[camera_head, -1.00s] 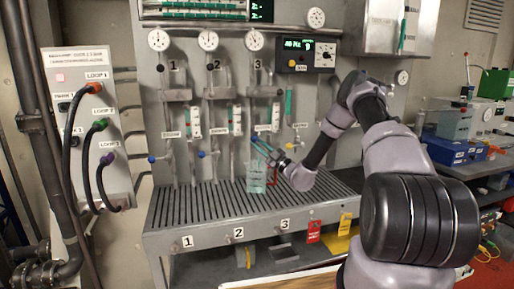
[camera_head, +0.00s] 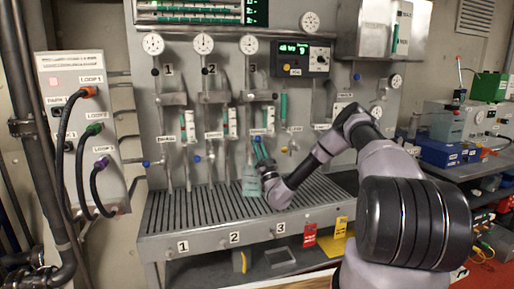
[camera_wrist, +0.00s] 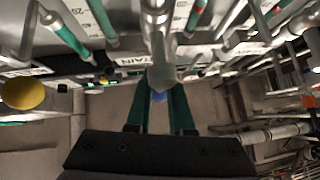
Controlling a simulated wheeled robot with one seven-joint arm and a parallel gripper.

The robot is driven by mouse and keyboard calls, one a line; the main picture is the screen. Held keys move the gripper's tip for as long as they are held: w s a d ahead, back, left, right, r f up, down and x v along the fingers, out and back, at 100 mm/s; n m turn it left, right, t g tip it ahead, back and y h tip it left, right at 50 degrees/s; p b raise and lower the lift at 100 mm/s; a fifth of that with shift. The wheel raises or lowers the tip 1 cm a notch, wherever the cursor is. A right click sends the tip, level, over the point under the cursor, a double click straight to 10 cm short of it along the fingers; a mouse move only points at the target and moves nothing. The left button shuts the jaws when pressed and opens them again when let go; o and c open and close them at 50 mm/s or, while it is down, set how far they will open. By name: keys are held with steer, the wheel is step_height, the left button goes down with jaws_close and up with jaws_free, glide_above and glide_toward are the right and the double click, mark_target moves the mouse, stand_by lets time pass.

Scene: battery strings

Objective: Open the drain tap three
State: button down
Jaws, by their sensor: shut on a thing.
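Drain tap three is under column 3 of the grey panel; in the head view my gripper (camera_head: 262,150) covers it. In the wrist view its blue handle (camera_wrist: 158,96) shows between the green fingers of my gripper (camera_wrist: 158,105), below a vertical metal pipe (camera_wrist: 158,40). My gripper is shut on this handle. How far the tap is turned cannot be told. A clear beaker (camera_head: 249,186) stands on the slotted grate (camera_head: 190,212) just below and left of the fingers.
Blue tap handles of column 1 (camera_head: 146,163) and column 2 (camera_head: 197,158) are to the left. A yellow tap (camera_head: 285,149) is close on the right, also seen in the wrist view (camera_wrist: 22,94).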

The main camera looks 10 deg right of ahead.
steer(key=shift+r+m, duration=0.1)
steer(key=shift+m, duration=0.2)
steer(key=c, duration=0.9)
jaws_free()
steer(key=shift+s+r, duration=0.1)
steer(key=shift+s, duration=0.05)
steer(key=shift+s+d+f, duration=0.15)
steer(key=shift+f, duration=0.2)
steer(key=v, duration=1)
steer(key=shift+s, duration=0.1)
